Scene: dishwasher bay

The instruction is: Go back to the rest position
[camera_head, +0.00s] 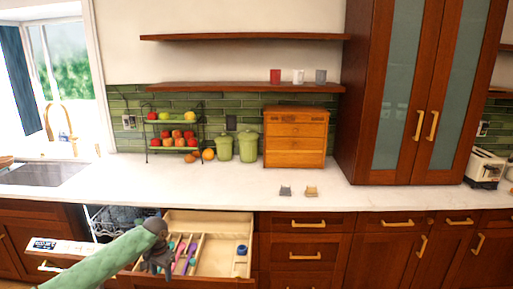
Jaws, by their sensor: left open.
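My left gripper (157,258) is at the end of my green arm, which comes in from the lower left. It is dark grey and hangs over the left part of an open drawer (208,216). It is open. The gripper hides part of the drawer, and I cannot tell how far above it the gripper is. Coloured utensils (184,258) lie in the drawer's narrow compartments just right of the gripper. A small blue object (241,250) is at the drawer's right side. My right gripper is not in view.
A dishwasher rack (112,214) shows left of the drawer. On the white counter (385,196) are a fruit stand (173,133), two green canisters (248,147), a wooden box (295,140), two small objects and a toaster (484,168). Shelves hold three cups. The counter's front middle is mostly clear.

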